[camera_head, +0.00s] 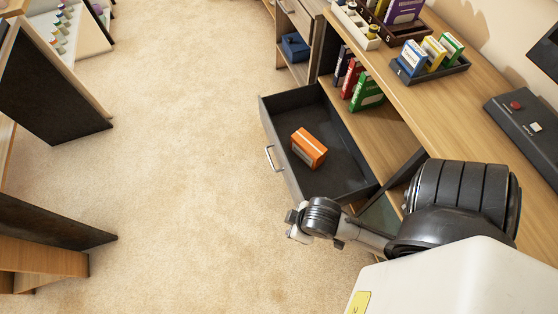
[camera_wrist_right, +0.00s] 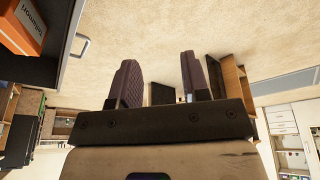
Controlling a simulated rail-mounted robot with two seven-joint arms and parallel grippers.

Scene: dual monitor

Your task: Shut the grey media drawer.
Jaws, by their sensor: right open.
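The grey media drawer (camera_head: 345,168) is pulled well out of the wooden desk unit, with a dark interior and a metal handle (camera_head: 268,158) on its front. An orange box (camera_head: 309,147) lies inside it. My right gripper (camera_head: 293,226) is just off the near corner of the drawer front, apart from the handle. In the right wrist view, the two fingers of my right gripper (camera_wrist_right: 160,82) are spread with nothing between them. The drawer's handle (camera_wrist_right: 86,45) and the orange box (camera_wrist_right: 24,28) show at upper left there. My left gripper is not in view.
The desk top (camera_head: 440,95) holds a tray (camera_head: 430,70) of small boxes and a dark control panel (camera_head: 525,130). Upright books (camera_head: 366,92) stand on the shelf behind the drawer. Carpet (camera_head: 190,150) left of the drawer is clear. Dark-sided furniture (camera_head: 50,90) stands at far left.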

